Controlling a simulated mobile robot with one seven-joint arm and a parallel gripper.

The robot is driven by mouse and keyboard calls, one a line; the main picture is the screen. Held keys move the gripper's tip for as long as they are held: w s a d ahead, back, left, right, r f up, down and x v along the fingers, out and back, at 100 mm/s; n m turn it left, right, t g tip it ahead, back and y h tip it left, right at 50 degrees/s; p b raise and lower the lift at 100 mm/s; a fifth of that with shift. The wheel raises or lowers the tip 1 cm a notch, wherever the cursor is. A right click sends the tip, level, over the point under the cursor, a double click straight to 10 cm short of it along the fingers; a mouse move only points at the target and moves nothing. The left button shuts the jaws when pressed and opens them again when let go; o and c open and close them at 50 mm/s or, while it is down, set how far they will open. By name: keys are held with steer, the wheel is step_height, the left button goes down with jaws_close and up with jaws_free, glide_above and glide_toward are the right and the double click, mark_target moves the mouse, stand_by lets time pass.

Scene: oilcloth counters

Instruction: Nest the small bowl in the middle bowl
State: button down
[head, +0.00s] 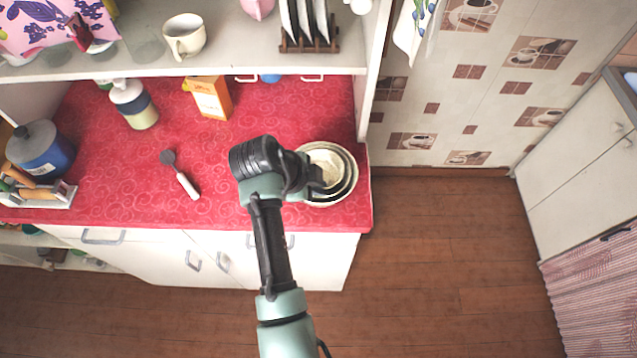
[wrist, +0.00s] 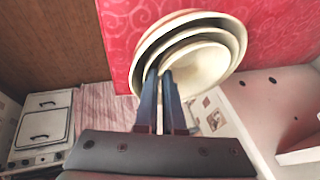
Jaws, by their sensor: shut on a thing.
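Three round cream bowls show one inside another's outline at the right end of the red counter. The small bowl (head: 325,163) is innermost, and it also shows in the wrist view (wrist: 205,66). The middle bowl (head: 347,166) shows as a ring around it, and the largest bowl (head: 356,176) is outermost. My gripper (wrist: 159,72) is shut on the near rim of the small bowl. In the head view my gripper (head: 316,184) partly covers the bowls' left side. I cannot tell whether the small bowl rests in the middle bowl or hangs just above it.
The red counter (head: 240,170) ends just right of the bowls. A spatula (head: 181,176), an orange box (head: 210,98) and a jar (head: 134,104) stand or lie to the left. A shelf (head: 220,60) with a mug (head: 184,36) overhangs the back.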

steer(key=shift+f, duration=0.1)
steer(key=c, duration=0.9)
jaws_free()
steer(key=shift+s, duration=0.1)
steer(key=shift+c, duration=0.2)
steer(key=v, duration=1.3)
steer(key=shift+b, duration=0.45)
steer(key=shift+w+a, duration=0.1)
steer(key=shift+w, duration=0.1)
